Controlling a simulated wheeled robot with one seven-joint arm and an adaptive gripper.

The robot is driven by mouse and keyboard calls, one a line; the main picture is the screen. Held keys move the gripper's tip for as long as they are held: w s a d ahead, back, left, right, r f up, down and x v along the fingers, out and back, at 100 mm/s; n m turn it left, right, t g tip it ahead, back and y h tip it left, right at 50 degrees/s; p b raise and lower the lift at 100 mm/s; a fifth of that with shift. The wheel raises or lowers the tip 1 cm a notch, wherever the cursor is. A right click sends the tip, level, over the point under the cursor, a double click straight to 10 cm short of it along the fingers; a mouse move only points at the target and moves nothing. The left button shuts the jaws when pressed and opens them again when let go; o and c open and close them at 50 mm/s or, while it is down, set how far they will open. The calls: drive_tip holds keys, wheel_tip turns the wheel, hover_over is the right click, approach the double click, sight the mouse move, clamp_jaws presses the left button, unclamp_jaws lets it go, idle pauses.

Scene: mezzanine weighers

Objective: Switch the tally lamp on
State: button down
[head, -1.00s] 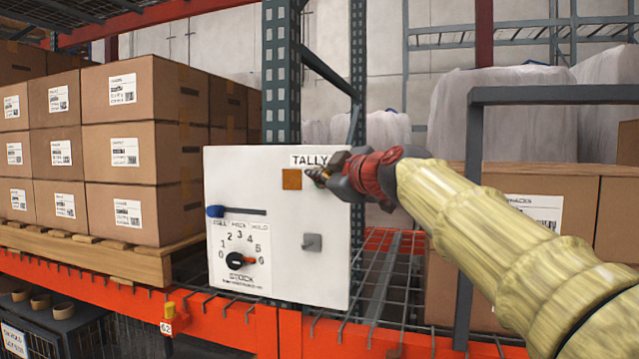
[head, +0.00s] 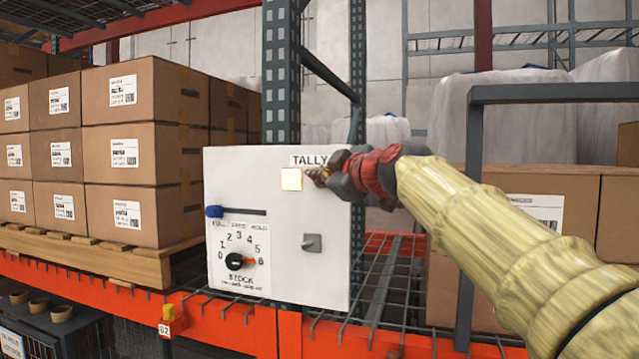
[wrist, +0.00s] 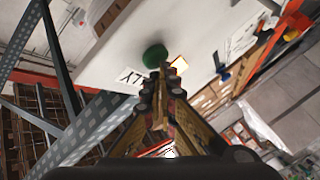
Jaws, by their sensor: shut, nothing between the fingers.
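The white panel (head: 280,275) stands on the shelf with a TALLY label (head: 309,160) near its top right. Below the label, the square tally lamp (head: 291,179) glows pale cream. My gripper (head: 316,177) is shut and empty at the lamp's right edge in the head view, covering what lies behind it. In the wrist view a round green button (wrist: 155,56) sits just beyond the tips of my gripper (wrist: 158,80), beside the lit lamp (wrist: 180,64). I cannot tell whether the fingertips touch the button.
The panel also has a blue slider (head: 214,211) at its left end, a numbered STOCK dial (head: 236,261) and a grey switch (head: 312,243). Stacked cartons (head: 145,150) stand at left. A grey metal frame (head: 475,200) rises at right.

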drive_tip(key=shift+s, duration=0.1)
drive_tip(key=s, duration=0.2)
drive_tip(key=s+a+b, duration=0.2)
drive_tip(key=s, duration=0.1)
drive_tip(key=shift+s, duration=0.3)
